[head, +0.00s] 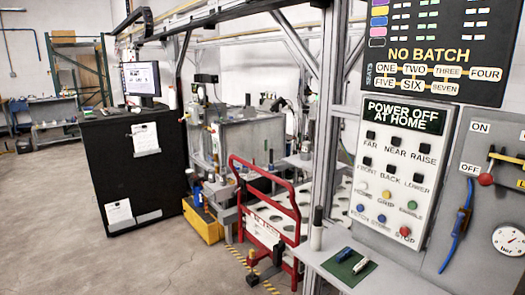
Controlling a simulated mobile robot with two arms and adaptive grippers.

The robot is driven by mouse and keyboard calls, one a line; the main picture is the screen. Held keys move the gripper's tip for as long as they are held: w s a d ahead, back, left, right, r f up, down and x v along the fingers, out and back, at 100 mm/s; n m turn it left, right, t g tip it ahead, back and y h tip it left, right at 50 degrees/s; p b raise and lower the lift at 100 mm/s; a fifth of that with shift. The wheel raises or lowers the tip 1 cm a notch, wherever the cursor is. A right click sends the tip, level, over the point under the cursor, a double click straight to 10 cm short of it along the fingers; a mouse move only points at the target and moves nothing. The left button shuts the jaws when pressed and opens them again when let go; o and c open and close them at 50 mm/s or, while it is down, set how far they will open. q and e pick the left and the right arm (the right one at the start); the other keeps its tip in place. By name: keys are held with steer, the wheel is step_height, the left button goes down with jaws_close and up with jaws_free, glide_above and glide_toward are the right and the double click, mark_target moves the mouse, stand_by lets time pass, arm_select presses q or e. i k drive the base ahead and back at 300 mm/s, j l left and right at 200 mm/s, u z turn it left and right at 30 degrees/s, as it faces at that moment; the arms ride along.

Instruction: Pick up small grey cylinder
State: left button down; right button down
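A small pale grey cylinder (361,265) lies on its side on a green mat (349,264) on the grey ledge below the control panel. A blue cylinder-like piece (344,254) lies beside it on the mat. I cannot tell for certain which one the task names. Neither of my grippers is in view.
The grey ledge (340,281) has bare room around the mat. A red metal frame (262,215) and a metal post stand left. Open concrete floor (110,250) lies further left.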

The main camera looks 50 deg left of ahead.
mark_target(306, 145)
steer(key=u, duration=1.45)
steer(key=i+j, duration=0.15)
